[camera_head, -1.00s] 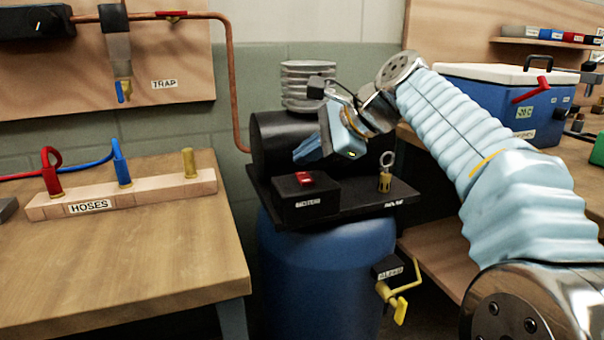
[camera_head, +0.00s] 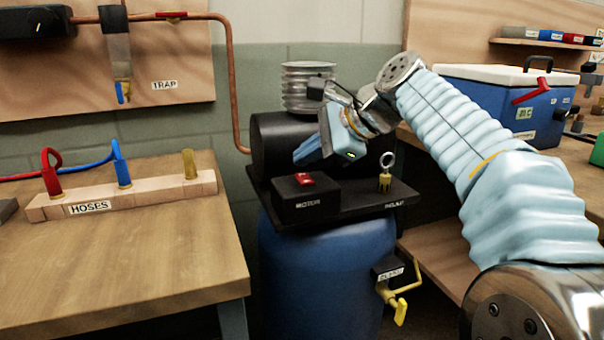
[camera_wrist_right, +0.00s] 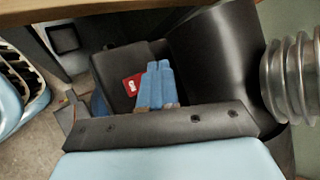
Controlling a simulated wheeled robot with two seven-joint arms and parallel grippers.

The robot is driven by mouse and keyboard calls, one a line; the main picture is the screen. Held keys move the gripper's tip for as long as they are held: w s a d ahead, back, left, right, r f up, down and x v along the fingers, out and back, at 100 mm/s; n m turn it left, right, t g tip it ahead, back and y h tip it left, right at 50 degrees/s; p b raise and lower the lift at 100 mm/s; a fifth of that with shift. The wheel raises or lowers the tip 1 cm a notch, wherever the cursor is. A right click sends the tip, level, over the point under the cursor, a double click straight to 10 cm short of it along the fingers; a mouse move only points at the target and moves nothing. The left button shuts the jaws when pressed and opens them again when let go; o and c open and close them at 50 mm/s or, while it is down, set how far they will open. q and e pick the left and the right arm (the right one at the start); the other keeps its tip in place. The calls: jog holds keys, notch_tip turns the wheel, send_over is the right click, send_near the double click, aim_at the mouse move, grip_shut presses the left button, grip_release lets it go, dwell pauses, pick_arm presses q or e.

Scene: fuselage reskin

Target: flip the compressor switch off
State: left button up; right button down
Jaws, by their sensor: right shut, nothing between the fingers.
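The compressor has a black motor body (camera_head: 272,140) on a blue tank (camera_head: 325,270). Its red switch (camera_head: 304,180) sits on top of a black box labelled MOTOR (camera_head: 308,205). The switch also shows in the right wrist view (camera_wrist_right: 132,85), partly beside the blue fingers. My right gripper (camera_head: 298,157) is shut and empty. Its blue fingertips are just above and behind the switch, in front of the motor body. In the right wrist view the closed fingers (camera_wrist_right: 158,72) point toward the box; I cannot tell whether they touch it. My left gripper is not in view.
A ring-topped brass fitting (camera_head: 385,180) stands right of the switch box. A yellow valve handle (camera_head: 398,300) sticks out below. A wooden bench with a hose rack (camera_head: 130,198) is at left. A blue cooler (camera_head: 505,105) stands behind my right arm.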

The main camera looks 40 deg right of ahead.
aim_at(309, 179)
jog(key=shift+f, duration=0.15)
dwell(0.5)
jog(key=shift+f, duration=0.25)
jog(key=shift+w+f, duration=0.1)
jog(key=shift+f, duration=0.2)
dwell(0.6)
jog(key=shift+r, duration=0.1)
jog(key=shift+r+p, duration=0.6)
jog(key=shift+r, duration=0.05)
jog(key=r+p, duration=0.5)
jog(key=shift+s+a, duration=0.1)
jog(key=shift+s, duration=0.3)
dwell(0.5)
